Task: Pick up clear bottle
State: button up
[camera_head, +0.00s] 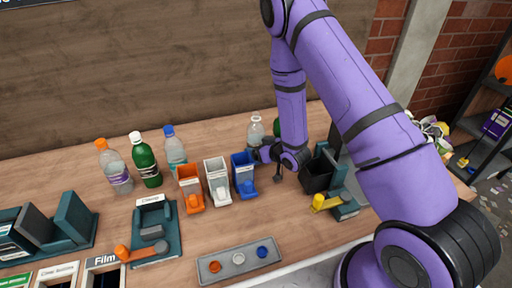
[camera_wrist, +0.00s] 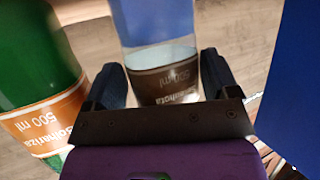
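A clear bottle (camera_head: 255,132) with a pale cap stands at the back of the table, partly hidden by my gripper. In the wrist view a clear bottle with a dark label (camera_wrist: 165,72) lies between the two fingertips. My gripper (camera_head: 264,153) is low beside the bottle; in the wrist view its dark blue fingers (camera_wrist: 163,78) are spread on either side of it. Narrow gaps seem to show at the bottle's sides. Other clear bottles, one with a blue cap (camera_head: 175,150) and one with an orange cap (camera_head: 115,168), stand further left.
A green bottle (camera_wrist: 38,75) is close to the left finger; a blue surface (camera_wrist: 292,90) is close on the right. Orange (camera_head: 190,188), white (camera_head: 217,180) and blue (camera_head: 244,175) bins stand in front of the bottles. A black bin (camera_head: 316,178) is right of my gripper.

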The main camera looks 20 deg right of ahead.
jog(key=c, duration=0.6)
jog(key=shift+r, duration=0.15)
